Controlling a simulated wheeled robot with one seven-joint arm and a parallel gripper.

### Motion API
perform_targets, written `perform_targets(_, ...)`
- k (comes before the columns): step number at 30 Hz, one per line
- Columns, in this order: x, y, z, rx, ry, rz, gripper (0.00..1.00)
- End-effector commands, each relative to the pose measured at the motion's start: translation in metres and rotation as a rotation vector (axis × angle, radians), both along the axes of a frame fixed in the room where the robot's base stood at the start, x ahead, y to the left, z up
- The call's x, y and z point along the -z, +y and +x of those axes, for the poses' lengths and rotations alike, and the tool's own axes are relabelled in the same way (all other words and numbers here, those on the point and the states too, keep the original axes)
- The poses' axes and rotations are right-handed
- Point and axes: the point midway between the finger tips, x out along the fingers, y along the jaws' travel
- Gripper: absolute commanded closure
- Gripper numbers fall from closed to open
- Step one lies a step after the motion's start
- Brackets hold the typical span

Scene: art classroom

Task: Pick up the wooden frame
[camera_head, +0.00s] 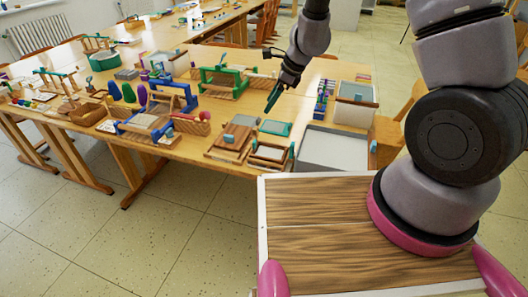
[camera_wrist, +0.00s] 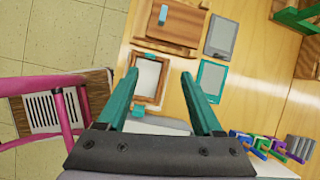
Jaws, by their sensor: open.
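The small wooden frame (camera_head: 268,163) with a pale inside lies near the front edge of the table, left of a large grey tray. In the wrist view the wooden frame (camera_wrist: 166,76) shows ahead between my fingers, nearer the left one, with small teal clips at its ends. My gripper (camera_head: 273,97) hangs above the table, beyond the frame in the head view, its teal fingers pointing down. In the wrist view my gripper (camera_wrist: 160,78) is open and empty, and its fingers stay above the frame. Part of the frame's near end is close to the left finger.
A wooden board (camera_head: 228,138) with a blue piece lies left of the frame. A grey panel (camera_wrist: 222,36) and a teal-edged panel (camera_wrist: 212,78) lie beside them. The large grey tray (camera_head: 334,150) and a box (camera_head: 356,108) stand to the right. The table (camera_head: 215,115) is crowded.

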Motion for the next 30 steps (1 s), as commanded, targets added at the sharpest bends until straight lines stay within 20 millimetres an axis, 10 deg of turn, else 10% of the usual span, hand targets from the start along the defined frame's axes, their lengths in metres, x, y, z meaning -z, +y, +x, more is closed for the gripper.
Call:
perform_targets(4,0.044,0.001,-0.005,0.094,0.068,-0.036,0.32)
perform_targets(30,0.147,0.039,-0.002,0.127,0.085,-0.047,0.32)
